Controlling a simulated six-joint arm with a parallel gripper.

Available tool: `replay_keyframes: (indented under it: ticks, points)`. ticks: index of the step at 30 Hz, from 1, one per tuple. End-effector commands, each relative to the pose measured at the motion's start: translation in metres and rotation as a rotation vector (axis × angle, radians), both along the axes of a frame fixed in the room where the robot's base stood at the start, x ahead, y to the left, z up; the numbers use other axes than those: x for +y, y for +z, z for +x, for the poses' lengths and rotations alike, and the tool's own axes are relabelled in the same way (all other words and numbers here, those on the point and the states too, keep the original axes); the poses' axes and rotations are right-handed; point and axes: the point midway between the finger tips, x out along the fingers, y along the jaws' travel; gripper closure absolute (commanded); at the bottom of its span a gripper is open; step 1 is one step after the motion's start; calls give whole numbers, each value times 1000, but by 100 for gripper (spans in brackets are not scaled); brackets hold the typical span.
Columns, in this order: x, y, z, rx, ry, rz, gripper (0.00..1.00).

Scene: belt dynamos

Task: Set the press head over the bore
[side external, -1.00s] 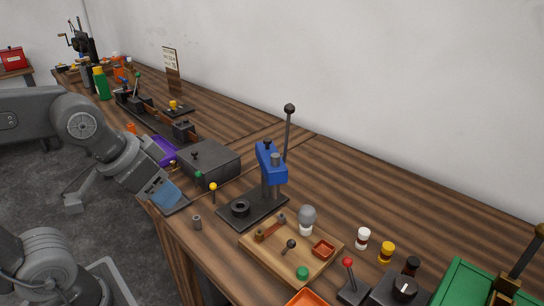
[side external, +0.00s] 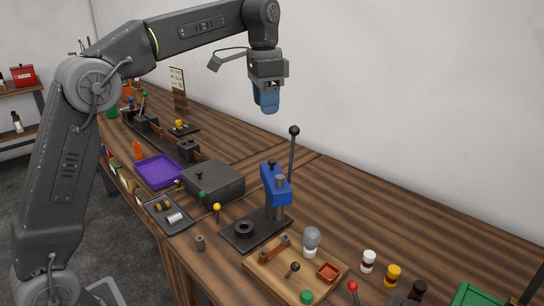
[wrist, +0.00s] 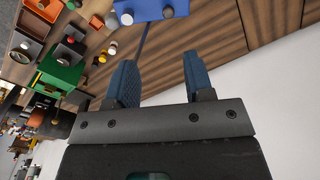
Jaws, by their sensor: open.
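The press stands on the bench in the side view, with a blue press head (side external: 275,184) on an upright column. A long lever with a black ball knob (side external: 294,131) rises from the head. A dark ring (side external: 244,228), which looks to hold the bore, sits on the black base plate (side external: 256,236), left of the column; the head is not over it. My gripper (side external: 266,108) points down, high above and apart from the press. In the wrist view its blue fingers (wrist: 158,62) are spread and empty, with the blue head (wrist: 150,9) at the top edge.
A wooden tray (side external: 262,275) with a grey-knobbed tool and small parts lies in front of the press. A dark box (side external: 213,183), purple tray (side external: 158,171) and grey parts tray (side external: 168,214) are left. Small bottles (side external: 369,260) stand right. The wall is behind.

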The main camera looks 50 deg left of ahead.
Motion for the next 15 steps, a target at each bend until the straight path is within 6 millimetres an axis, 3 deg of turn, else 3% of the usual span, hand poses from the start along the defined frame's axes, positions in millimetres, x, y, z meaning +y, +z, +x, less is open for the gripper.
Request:
replay_keyframes:
  ticks: [6,15]
  points:
    - [6,-10,23,47,-51,-3,52]
    - [7,-32,24,54,-56,-3,52]
